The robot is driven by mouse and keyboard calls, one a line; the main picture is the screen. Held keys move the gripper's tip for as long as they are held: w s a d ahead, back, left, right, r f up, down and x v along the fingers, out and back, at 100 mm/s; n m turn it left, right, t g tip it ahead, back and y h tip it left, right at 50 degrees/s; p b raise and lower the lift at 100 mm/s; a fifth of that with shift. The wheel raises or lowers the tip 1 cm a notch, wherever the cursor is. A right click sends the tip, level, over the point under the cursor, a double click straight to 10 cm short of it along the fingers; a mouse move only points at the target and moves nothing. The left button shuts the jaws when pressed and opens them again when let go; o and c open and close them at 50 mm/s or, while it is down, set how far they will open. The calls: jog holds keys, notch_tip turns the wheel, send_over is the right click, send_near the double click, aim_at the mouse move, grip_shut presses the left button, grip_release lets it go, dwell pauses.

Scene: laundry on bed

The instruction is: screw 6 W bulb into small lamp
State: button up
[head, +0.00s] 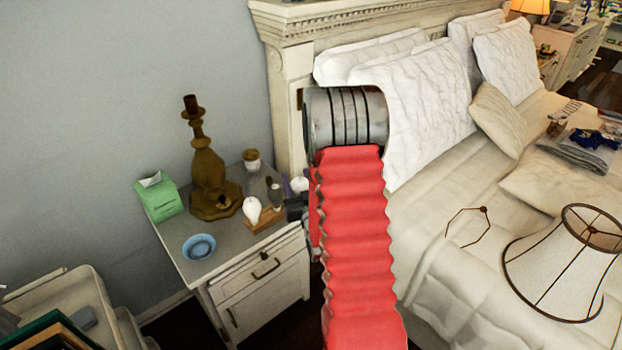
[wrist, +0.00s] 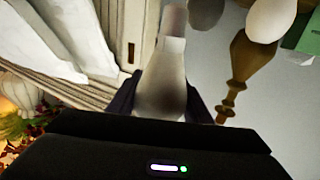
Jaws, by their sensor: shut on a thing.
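The small lamp is a brown-gold base (head: 210,175) standing upright on the nightstand, with a bare socket (head: 191,104) at its top. It also shows in the wrist view (wrist: 240,72). My gripper (wrist: 162,98) is shut on a pale, bulb-shaped thing (wrist: 164,78). Its wide end is between the dark fingers and its narrower end points away. No wattage can be read. In the head view my gripper (head: 296,208) is beside the nightstand's right edge, mostly hidden by my red arm. A white bulb (head: 252,210) stands by a small wooden block (head: 264,221); a darker bulb (head: 274,192) is behind it.
The nightstand (head: 225,240) also holds a green tissue box (head: 163,198), a blue dish (head: 199,247) and a lidded jar (head: 251,160). A lampshade (head: 560,270) and a wire frame (head: 468,226) lie on the bed (head: 440,225). The headboard (head: 340,28) rises behind my arm.

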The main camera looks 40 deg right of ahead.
jog(key=w+a+r+n+y, duration=0.1)
jog(key=a+r+y, duration=0.1)
jog(key=a, duration=0.8)
jog(key=w+a+r+n+t+y, duration=0.1)
jog(key=a+r+n+y, duration=0.1)
jog(key=a, duration=0.8)
jog(key=w+a+r+n+y, duration=0.1)
jog(key=a+r+y, duration=0.1)
jog(key=a, duration=0.8)
jog(key=shift+w+r+y, duration=0.3)
jog(key=shift+w+y, duration=0.1)
jog(key=shift+s, duration=0.15)
